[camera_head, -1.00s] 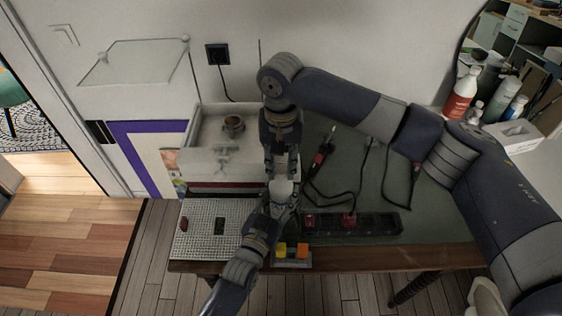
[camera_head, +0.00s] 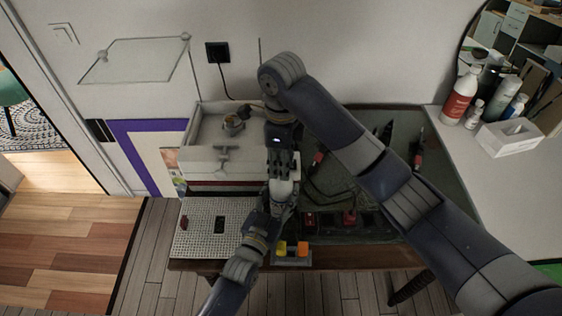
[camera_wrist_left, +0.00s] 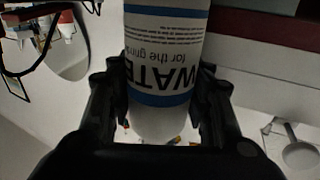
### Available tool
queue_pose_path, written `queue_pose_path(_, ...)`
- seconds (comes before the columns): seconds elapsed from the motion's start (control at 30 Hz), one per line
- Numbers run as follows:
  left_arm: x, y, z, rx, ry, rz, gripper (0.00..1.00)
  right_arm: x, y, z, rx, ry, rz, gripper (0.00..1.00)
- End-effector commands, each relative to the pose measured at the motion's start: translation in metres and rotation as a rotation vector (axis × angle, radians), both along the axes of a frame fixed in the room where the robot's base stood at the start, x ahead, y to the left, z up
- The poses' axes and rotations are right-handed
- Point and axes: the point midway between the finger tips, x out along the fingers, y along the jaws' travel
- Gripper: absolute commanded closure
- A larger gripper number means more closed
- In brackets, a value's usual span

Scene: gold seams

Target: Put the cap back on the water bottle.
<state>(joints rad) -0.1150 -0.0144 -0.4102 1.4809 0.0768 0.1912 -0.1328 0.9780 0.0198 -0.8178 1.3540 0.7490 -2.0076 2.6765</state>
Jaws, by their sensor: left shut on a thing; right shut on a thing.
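The white water bottle (camera_wrist_left: 165,60) with blue bands and "WATER" lettering fills the middle of the left wrist view. My left gripper (camera_wrist_left: 165,88) is shut around its body. In the head view the pale bottle (camera_head: 282,188) stands out above my left gripper (camera_head: 281,208), over the workbench's front. My right gripper (camera_head: 284,163) is directly above it, pointing down, with its fingertips at or very near the bottle's upper end. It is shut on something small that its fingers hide. I cannot make out the cap, nor whether it touches the bottle.
A power strip (camera_head: 375,224) and cables lie on the green mat to the right. An open white drawer (camera_head: 215,158) with a metal cup (camera_head: 233,123) is at left. A perforated plate (camera_head: 196,240) and a holder with yellow and orange blocks (camera_head: 292,261) are near the front edge.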

Motion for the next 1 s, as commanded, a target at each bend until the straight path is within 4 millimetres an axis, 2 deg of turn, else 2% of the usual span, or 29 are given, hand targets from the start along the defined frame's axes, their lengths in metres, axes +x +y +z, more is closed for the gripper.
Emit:
queue_pose_path(0.1, -0.0003, -0.0006, 0.0000, 0.001, 0.000, -0.001, 1.00, 0.0001, 0.0006, 0.0007, 0.001, -0.002, -0.136, 0.81)
queue_pose_path(0.2, -0.0004, -0.0007, 0.0000, 0.001, 0.000, -0.001, 1.00, 0.0002, 0.0007, 0.0007, 0.001, -0.002, -0.194, 0.81)
queue_pose_path(0.5, -0.0004, -0.0008, -0.0001, 0.001, 0.000, -0.001, 1.00, 0.0005, 0.0007, 0.0007, 0.001, -0.003, -0.208, 0.81)
queue_pose_path(0.6, -0.0004, -0.0008, -0.0001, 0.001, 0.000, -0.001, 1.00, 0.0006, 0.0007, 0.0008, 0.002, -0.003, -0.207, 0.56)
queue_pose_path(0.63, -0.0004, -0.0008, -0.0001, 0.001, 0.000, -0.001, 1.00, 0.0005, 0.0006, 0.0008, 0.001, -0.003, -0.207, 0.54)
queue_pose_path(0.9, -0.0003, -0.0005, 0.0000, 0.000, 0.000, -0.001, 1.00, 0.0004, 0.0003, 0.0007, 0.000, -0.002, -0.206, 0.54)
queue_pose_path(1.0, -0.0003, -0.0004, 0.0001, 0.000, 0.000, -0.001, 1.00, 0.0016, -0.0003, 0.0071, -0.001, -0.006, -0.207, 0.54)
